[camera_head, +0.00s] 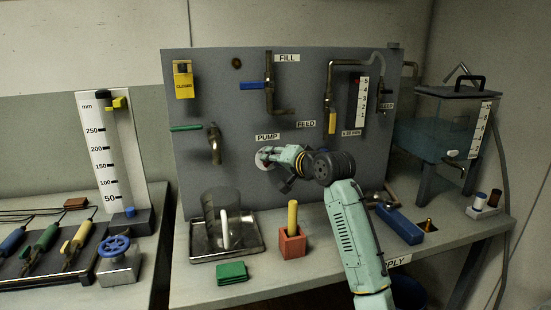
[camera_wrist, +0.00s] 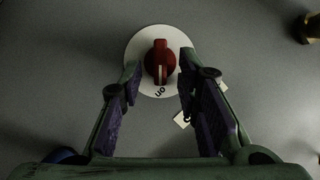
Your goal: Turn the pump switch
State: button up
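The pump switch is a red knob (camera_wrist: 159,62) on a round white plate (camera_wrist: 138,48) fixed to the grey panel. A white line runs down the knob, and the plate bears the marking "on" below it, seen rotated. My gripper (camera_wrist: 158,76) is open, with one finger on each side of the knob and a gap on both sides. In the head view my gripper (camera_head: 268,158) is at the panel just below the PUMP label (camera_head: 268,137). The plate's edge shows there, but my gripper hides the knob.
A blue block (camera_head: 400,225) lies right of my arm. Pipes and valves line the upper panel.

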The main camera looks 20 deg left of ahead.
grip_shut()
dwell(0.3)
dwell(0.5)
jog(key=shift+s+a+n+t+h+b, duration=0.3)
jog(key=shift+n+t+h, duration=0.65)
jog(key=shift+n, duration=1.1)
jog(key=shift+s+a+n+t+h+b, duration=0.15)
jog(key=shift+a+n+t+h+b, duration=0.3)
jog(key=shift+n+h, duration=1.25)
jog(key=shift+s+a+n+t+h+b, duration=0.3)
jog(key=shift+n+t+h, duration=0.5)
jog(key=shift+n, duration=1.65)
